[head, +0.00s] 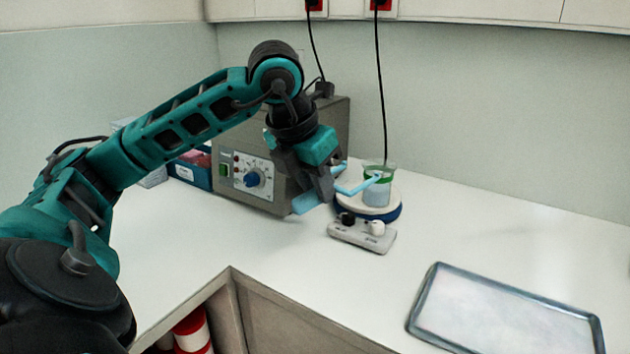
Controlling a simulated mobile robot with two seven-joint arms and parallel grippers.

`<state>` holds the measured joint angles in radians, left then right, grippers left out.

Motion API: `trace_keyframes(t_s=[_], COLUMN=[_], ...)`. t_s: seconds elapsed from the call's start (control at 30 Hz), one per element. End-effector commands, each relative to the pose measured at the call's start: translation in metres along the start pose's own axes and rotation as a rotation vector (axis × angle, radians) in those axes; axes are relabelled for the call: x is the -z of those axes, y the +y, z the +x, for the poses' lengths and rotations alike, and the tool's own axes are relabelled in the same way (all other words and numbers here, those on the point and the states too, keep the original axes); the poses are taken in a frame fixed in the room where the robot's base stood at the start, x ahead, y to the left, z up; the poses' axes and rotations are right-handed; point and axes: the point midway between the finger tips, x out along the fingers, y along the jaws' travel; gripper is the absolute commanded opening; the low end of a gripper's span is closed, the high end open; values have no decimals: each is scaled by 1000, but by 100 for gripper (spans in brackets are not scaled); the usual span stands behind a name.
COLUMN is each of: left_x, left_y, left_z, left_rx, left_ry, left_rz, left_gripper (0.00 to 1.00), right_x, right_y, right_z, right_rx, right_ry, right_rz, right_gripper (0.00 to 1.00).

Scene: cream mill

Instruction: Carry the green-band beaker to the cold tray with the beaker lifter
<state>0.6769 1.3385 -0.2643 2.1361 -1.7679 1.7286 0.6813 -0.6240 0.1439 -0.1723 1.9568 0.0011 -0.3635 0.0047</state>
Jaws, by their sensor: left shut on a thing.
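The green-band beaker (376,194) is clear, holds a pale liquid and stands upright on a round white-topped plate with a blue base (398,211). My left gripper (319,186) is shut on the light-blue beaker lifter (307,203), just left of the beaker. The lifter's arms reach right to the beaker, and one crosses in front of its green band. I cannot tell whether they touch it or grip it. The cold tray (500,309), a shallow metal tray with a pale surface, lies empty at the front right. My right gripper is not in view.
The plate's control box (362,236) with knobs sits in front of it. A grey-brown machine with a dial (250,183) stands behind my left gripper. A blue box (191,172) is further left. A black cable (381,90) hangs behind the beaker. The counter between beaker and tray is clear.

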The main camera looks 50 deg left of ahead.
Motion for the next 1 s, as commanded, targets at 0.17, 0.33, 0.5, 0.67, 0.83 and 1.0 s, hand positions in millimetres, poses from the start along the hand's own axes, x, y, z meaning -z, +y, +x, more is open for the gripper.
trace_keyframes(t_s=[0.17,0.33,0.5,0.67,0.83,1.0], left_x=[4,6,1,-10,-20,-32], left_y=[0,0,0,0,0,0], left_z=[15,27,30,34,39,43], left_rx=[0,-1,3,3,2,2], left_ry=[-1,-1,0,-1,0,-2], left_rz=[0,-1,-3,-2,-1,-2], left_gripper=[0,0,0,0,0,0], right_x=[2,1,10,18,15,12], right_y=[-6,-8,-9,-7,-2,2], right_z=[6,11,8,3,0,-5], right_rx=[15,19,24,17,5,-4], right_ry=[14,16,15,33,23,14], right_rz=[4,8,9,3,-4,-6], right_gripper=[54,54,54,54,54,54])
